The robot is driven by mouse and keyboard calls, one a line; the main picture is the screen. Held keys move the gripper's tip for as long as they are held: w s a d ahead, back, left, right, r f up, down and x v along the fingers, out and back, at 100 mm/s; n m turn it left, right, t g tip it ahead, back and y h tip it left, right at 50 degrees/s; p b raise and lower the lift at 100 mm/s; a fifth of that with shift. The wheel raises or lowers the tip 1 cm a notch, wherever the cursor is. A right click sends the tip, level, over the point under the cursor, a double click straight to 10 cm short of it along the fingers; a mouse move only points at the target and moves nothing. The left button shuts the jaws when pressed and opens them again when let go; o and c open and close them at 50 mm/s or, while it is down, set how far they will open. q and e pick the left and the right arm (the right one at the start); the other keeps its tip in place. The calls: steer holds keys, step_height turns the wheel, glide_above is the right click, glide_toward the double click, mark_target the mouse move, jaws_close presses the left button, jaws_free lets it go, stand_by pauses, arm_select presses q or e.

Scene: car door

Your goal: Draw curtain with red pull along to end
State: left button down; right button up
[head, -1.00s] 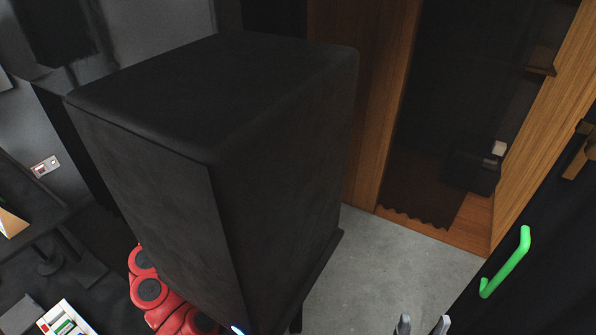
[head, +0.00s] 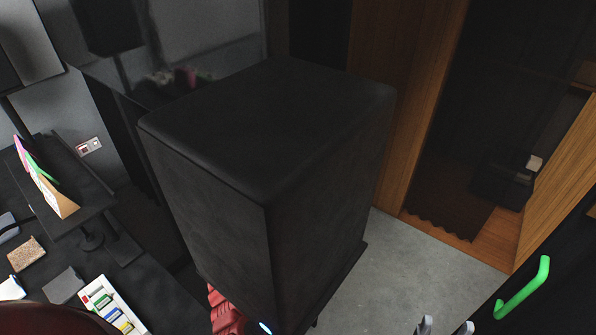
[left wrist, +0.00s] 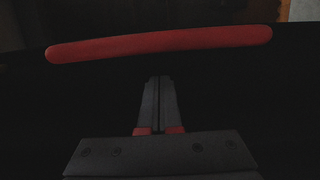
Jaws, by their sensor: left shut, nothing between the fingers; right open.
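A long red bar (left wrist: 160,43) lies across the top of the left wrist view against a black surface; it looks like a red pull. My left gripper (left wrist: 158,78) is shut and empty, its fingertips below the bar in the picture and visibly apart from it. My left gripper does not show in the head view. A dark sheet with a wavy lower edge (head: 445,150), seemingly a curtain, hangs in the wood-framed opening at the right of the head view. No red pull shows on it there. The tips of my right gripper (head: 445,327) are open at the bottom edge.
A large black box (head: 270,130) fills the middle. A green handle (head: 524,288) is on a black panel at the right. A dark table (head: 70,275) with small items stands at the lower left. Grey floor (head: 410,270) is bare between box and opening.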

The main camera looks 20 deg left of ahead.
arm_select(q)
steer(key=shift+s+d, duration=0.15)
steer(key=shift+d, duration=0.2)
steer(key=shift+d, duration=0.1)
steer(key=s+d, duration=0.3)
steer(key=d, duration=0.5)
steer(key=shift+s+d+p, duration=0.25)
steer(key=shift+p, duration=0.1)
steer(key=shift+a, duration=0.1)
